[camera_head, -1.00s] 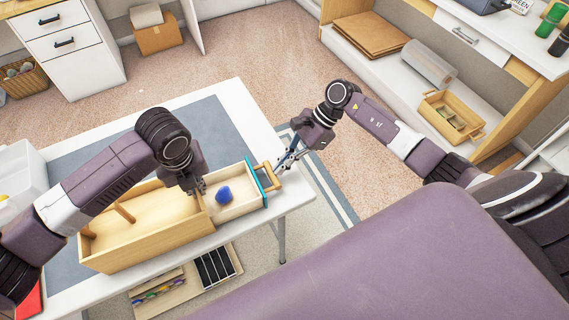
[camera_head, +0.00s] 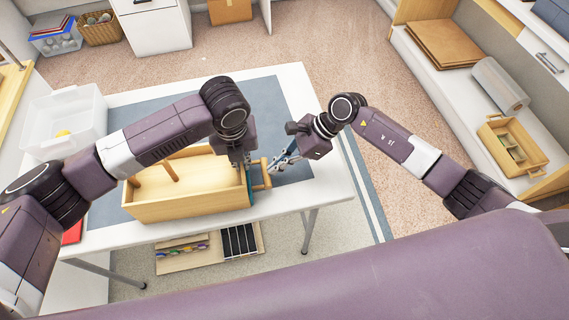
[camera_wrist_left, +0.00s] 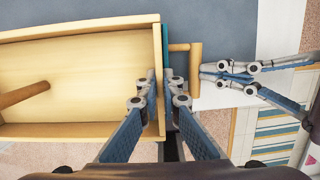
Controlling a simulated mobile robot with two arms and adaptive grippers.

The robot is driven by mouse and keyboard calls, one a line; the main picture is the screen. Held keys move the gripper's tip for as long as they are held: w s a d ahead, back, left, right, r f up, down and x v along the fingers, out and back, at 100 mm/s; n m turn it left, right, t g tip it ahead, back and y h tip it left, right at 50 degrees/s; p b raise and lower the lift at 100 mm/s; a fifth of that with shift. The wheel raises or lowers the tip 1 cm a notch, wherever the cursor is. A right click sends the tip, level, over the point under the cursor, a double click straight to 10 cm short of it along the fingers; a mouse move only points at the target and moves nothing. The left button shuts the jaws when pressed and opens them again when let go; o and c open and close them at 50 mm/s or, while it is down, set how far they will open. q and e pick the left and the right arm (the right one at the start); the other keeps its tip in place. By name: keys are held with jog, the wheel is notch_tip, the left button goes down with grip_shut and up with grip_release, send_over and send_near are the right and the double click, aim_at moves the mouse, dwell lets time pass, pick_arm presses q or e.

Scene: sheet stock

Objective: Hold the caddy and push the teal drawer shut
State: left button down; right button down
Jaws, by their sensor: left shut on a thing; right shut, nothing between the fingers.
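The light wooden caddy (camera_head: 187,207) stands on the white table, with a round bar across its open top. The teal drawer front (camera_head: 249,187) sits at or very close against the caddy's right end; any slight gap is hard to tell. Its wooden handle (camera_head: 266,174) points right, and it also shows in the left wrist view (camera_wrist_left: 195,63). My left gripper (camera_wrist_left: 161,88) is shut on the caddy's right end wall (camera_wrist_left: 157,60), its far finger beside the teal front. My right gripper (camera_head: 277,168) is shut and empty, fingertips just right of the handle; contact is unclear. The drawer's inside is hidden.
A clear plastic bin (camera_head: 62,112) with something yellow stands at the table's left. A blue-grey mat (camera_head: 272,100) lies bare behind the caddy. A wooden tray with dark slots (camera_head: 238,242) lies below the table. A shelf unit (camera_head: 432,90) stands at the right.

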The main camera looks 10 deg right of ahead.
pick_arm(q)
jog(key=shift+s+f, duration=0.3)
jog(key=shift+f, duration=0.05)
jog(key=shift+a, duration=0.1)
pick_arm(e)
jog(key=shift+d, duration=0.3)
jog(key=d, duration=0.3)
jog(key=shift+s+r, duration=0.1)
jog(key=shift+r, duration=0.2)
jog(key=v, duration=1)
jog(key=shift+d, duration=0.15)
pick_arm(q)
jog(key=c, duration=2)
grip_release()
jog(key=shift+w, duration=0.1)
jog(key=shift+c, duration=0.2)
jog(key=shift+w+r, duration=0.1)
jog(key=shift+r, duration=0.15)
